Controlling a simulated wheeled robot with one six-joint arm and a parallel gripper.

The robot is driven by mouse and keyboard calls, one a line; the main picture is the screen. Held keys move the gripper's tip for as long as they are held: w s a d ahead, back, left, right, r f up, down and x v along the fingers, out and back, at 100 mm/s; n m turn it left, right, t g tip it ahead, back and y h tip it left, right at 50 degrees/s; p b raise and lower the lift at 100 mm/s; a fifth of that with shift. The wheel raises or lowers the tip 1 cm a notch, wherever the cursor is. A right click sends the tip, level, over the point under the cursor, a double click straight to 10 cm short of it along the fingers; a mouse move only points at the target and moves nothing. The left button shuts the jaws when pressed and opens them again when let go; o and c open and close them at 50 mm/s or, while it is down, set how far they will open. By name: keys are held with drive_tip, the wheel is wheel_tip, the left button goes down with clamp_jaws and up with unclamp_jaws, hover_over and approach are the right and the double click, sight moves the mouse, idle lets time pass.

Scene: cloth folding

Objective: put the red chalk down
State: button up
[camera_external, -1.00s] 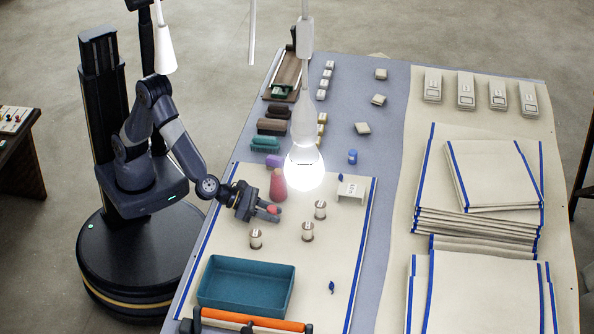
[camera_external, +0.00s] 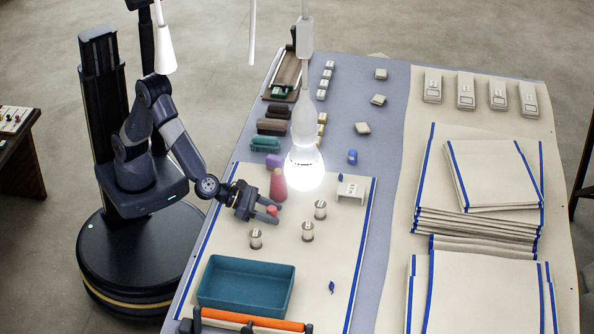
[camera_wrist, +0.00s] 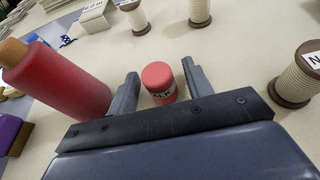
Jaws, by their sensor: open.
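In the external view my gripper (camera_external: 273,209) is low over the cloth, left of the thread spools.
A red cone (camera_wrist: 62,82) stands close to the left finger. Thread spools (camera_wrist: 298,75) stand to the right and beyond, one being (camera_external: 256,238). A teal tray (camera_external: 247,288) lies nearer the front. A white labelled block (camera_external: 351,189) is behind. Cloth between spools and tray is mostly clear.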

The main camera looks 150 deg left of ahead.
drive_tip(key=p+v, duration=0.1)
drive_tip(key=v, duration=1.1)
drive_tip(key=shift+f, duration=0.1)
drive_tip(key=shift+o, duration=0.3)
